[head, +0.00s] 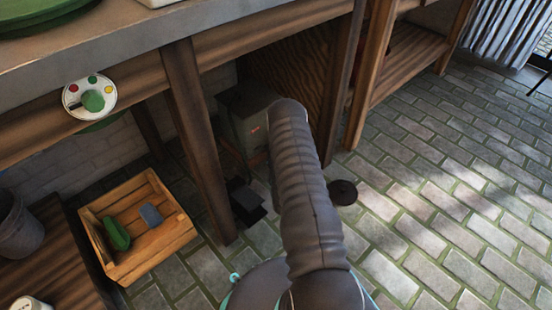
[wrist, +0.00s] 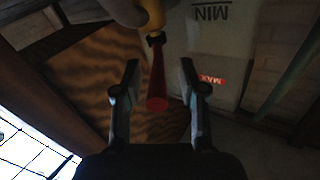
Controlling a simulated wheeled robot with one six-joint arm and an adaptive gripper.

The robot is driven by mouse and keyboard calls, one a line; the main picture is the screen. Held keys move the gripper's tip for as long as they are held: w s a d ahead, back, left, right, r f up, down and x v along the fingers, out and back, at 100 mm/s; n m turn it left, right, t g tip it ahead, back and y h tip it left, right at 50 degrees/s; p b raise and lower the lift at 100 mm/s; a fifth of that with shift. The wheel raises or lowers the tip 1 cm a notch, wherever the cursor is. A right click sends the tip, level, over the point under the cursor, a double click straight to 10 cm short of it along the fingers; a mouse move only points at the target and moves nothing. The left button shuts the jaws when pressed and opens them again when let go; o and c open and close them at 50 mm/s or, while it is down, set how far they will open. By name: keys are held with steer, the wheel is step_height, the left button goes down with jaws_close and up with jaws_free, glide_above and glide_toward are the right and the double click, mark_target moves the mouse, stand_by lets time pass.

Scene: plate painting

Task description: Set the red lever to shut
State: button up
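The red lever (wrist: 157,88) shows in the wrist view, running from a yellow fitting (wrist: 153,18) at the top down between my fingers. My gripper (wrist: 160,72) is open around the lever, with a gap visible on each side. A pale tank (wrist: 215,50) with a dark MIN mark and a red MAX label (wrist: 211,80) stands behind. In the head view the grey tank (head: 246,118) is under the bench, partly covered by my arm. The lever and my gripper are hidden there.
A wooden bench leg (head: 197,140) stands left of my arm. A wooden crate (head: 160,245) with a green item and a blue-grey item sits at lower left. A dark round object (head: 343,192) lies right of my arm. The brick floor (head: 450,190) on the right is clear.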

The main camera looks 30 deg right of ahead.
steer(key=shift+s, duration=0.1)
steer(key=v, duration=0.7)
steer(key=shift+s, duration=0.2)
steer(key=shift+a, duration=0.1)
